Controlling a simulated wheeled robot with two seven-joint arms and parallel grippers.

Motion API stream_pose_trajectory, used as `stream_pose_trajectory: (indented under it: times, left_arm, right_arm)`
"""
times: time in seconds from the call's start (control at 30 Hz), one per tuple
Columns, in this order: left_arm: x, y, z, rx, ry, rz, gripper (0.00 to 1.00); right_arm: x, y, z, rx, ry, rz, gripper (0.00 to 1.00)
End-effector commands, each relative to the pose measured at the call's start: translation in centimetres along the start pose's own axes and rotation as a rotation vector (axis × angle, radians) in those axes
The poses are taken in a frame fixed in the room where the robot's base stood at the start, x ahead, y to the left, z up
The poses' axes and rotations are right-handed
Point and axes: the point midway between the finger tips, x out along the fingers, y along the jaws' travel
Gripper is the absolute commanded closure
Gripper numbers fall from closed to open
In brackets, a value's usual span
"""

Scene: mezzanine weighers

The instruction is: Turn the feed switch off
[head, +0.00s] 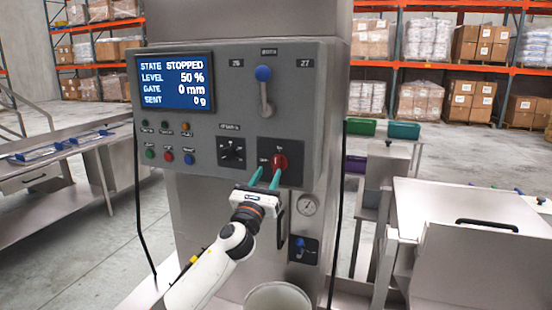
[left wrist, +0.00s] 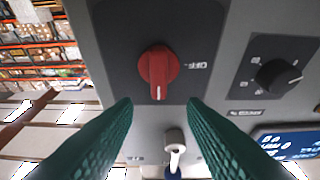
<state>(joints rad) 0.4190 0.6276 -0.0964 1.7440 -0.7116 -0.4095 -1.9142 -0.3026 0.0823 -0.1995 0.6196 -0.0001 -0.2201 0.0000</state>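A red rotary switch (head: 279,162) sits on a black plate at the lower right of the grey control panel. I cannot surely read its labels, so I cannot confirm it is the feed switch. In the left wrist view the red switch (left wrist: 158,68) has a white mark pointing down the picture, which is up on the panel. My left gripper (head: 265,178) is in front of the plate, with its two teal fingers apart. In the left wrist view my left gripper (left wrist: 160,104) has nothing between its fingers, and the switch shows just beyond the tips. My right gripper is not in view.
A black selector knob (head: 231,150) is left of the switch. A blue-knobbed lever (head: 264,88) is above it. The screen (head: 175,83) reads STOPPED, level 50 %, gate 0 mm.

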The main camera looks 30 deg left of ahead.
Motion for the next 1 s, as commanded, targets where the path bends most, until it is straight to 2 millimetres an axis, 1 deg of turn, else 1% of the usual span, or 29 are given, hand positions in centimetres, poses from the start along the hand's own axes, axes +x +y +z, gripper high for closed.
stream_pose_trajectory:
  times: [0.03, 0.1, 0.2, 0.3, 0.5, 0.73, 0.97, 1.0]
  left_arm:
    - [1.2, 0.0, -0.3, -0.003, 0.001, -0.002, 0.62]
    - [2.6, 0.0, -0.3, -0.003, 0.001, -0.003, 0.62]
    - [4.1, 0.0, -0.1, -0.003, -0.001, -0.001, 0.62]
    - [5.2, 0.0, 0.0, -0.002, -0.001, -0.002, 0.62]
    - [6.1, 0.0, 0.1, -0.002, -0.001, 0.0, 0.62]
    - [6.1, 0.0, 0.1, -0.002, -0.001, 0.001, 0.62]
    - [6.0, 0.0, 0.2, -0.002, -0.003, 0.0, 0.99]
    - [6.0, 0.0, 0.2, -0.002, -0.004, 0.001, 1.0]
  right_arm:
    - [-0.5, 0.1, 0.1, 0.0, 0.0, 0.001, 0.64]
    - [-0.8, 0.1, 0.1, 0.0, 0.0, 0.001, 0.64]
    - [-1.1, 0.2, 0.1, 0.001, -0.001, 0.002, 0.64]
    - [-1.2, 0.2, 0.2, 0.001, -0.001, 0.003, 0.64]
    - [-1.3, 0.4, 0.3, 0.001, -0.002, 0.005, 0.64]
    - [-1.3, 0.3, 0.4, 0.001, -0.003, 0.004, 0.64]
    - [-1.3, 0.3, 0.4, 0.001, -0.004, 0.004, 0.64]
    - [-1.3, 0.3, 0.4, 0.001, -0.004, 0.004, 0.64]
